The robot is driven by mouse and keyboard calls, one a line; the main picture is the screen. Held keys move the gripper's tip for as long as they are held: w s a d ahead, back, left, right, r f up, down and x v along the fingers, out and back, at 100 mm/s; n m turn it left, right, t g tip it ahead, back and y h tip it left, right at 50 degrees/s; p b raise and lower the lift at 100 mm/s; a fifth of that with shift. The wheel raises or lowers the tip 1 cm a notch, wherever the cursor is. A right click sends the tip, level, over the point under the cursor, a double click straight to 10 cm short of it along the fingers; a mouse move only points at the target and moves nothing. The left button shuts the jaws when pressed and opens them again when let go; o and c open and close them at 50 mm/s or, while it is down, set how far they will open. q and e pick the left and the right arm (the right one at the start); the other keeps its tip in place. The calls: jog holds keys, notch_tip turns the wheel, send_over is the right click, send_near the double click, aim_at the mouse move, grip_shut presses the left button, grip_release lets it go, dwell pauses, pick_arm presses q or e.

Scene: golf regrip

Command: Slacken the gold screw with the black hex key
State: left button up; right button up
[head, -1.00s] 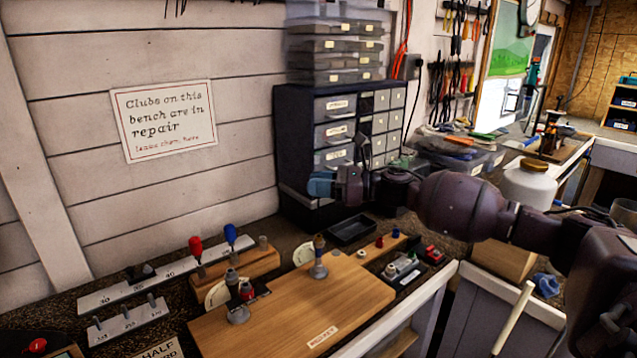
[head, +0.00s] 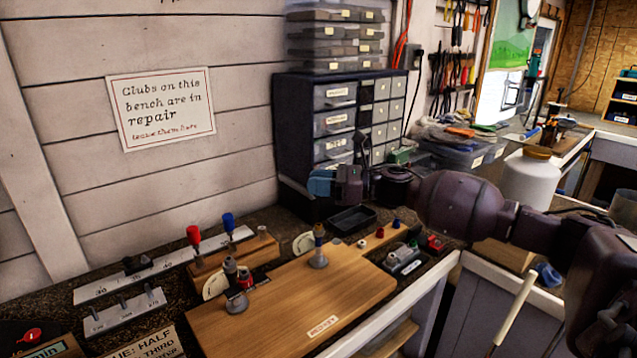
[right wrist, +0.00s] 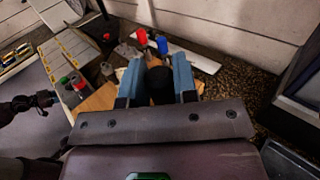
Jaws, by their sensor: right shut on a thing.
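My right gripper (head: 322,184) is in the air in front of the drawer cabinet, above the bench, with its blue fingers to the left. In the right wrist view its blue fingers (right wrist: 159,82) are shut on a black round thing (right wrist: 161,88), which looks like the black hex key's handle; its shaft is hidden. A post with a gold-brown top (head: 319,236), perhaps the gold screw, stands upright on the wooden board (head: 290,300), below the gripper and apart from it. A darker fixture (head: 236,288) stands on the board further left.
Red (head: 194,236) and blue (head: 228,222) handled tools stand upright in a wooden rack behind the board. A black tray (head: 352,220) lies behind it. The drawer cabinet (head: 335,95) stands close behind the gripper. A white jar (head: 532,178) stands at the right.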

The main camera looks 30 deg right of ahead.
dwell(0.8)
jog(key=shift+b, duration=0.3)
dwell(0.5)
dwell(0.6)
jog(key=shift+f+b, duration=0.6)
jog(key=shift+f, duration=0.2)
